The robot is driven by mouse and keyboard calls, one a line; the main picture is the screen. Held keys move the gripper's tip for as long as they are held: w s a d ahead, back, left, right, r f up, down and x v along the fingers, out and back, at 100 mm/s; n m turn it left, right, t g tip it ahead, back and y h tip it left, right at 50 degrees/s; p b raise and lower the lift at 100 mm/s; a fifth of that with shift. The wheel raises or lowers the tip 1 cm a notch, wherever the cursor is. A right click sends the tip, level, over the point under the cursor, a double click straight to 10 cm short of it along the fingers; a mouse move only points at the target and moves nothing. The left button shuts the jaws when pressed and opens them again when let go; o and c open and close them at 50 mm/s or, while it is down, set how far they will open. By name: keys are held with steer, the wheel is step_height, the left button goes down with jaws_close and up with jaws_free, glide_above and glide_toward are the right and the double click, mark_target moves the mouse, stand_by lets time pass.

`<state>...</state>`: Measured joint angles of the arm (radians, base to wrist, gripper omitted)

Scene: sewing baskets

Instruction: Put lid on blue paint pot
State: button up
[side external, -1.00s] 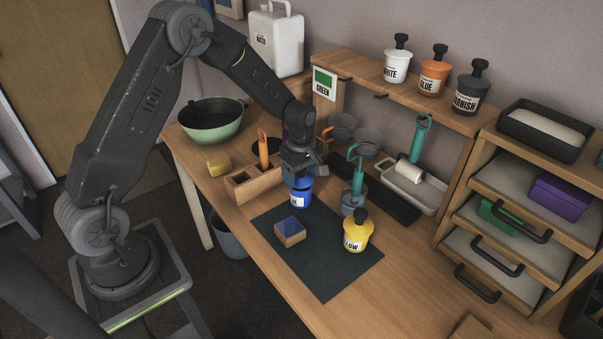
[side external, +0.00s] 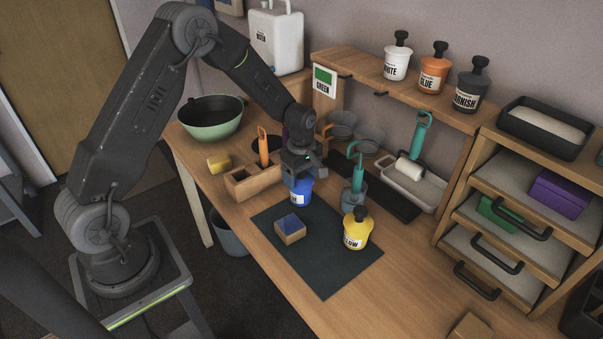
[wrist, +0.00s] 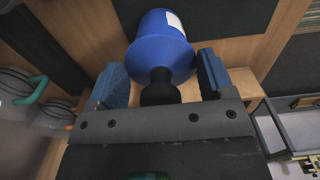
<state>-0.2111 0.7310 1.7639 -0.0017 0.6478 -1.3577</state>
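The blue paint pot (side external: 300,197) stands at the back edge of the dark mat (side external: 322,279), directly under my gripper (side external: 300,180). In the wrist view the pot (wrist: 157,22) has a white label, and its blue lid (wrist: 163,58) with a black knob (wrist: 159,88) appears to sit on it. My gripper (wrist: 160,80) is open. Its two blue fingers are on either side of the knob, with a gap on each side. In the side view my gripper hides the lid and knob.
A yellow pot (side external: 356,232) and a blue-topped block (side external: 290,229) stand on the mat. A cup with a teal-handled tool (side external: 355,178) is just right of the blue pot. A wooden holder (side external: 250,184) is to the left. The shelf (side external: 400,90) holds several lidded pots.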

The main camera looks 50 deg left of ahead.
steer(key=o, duration=0.5)
steer(key=shift+c, duration=0.2)
step_height(320, 180, up, 14)
stand_by(0.4)
steer(key=s+d+r+m+t, duration=0.3)
steer(key=s+d+r+m, duration=0.3)
steer(key=s+r+m, duration=0.35)
steer(key=s+d+r+m+t, duration=0.1)
steer(key=s+m, duration=0.3)
steer(key=s, duration=0.3)
steer(key=s+d+r+m+t, duration=0.1)
steer(key=s+m, duration=0.3)
steer(key=s, duration=0.4)
steer(key=shift+d+r+t, duration=0.3)
steer(key=shift+d+r, duration=0.1)
steer(key=shift+d, duration=0.4)
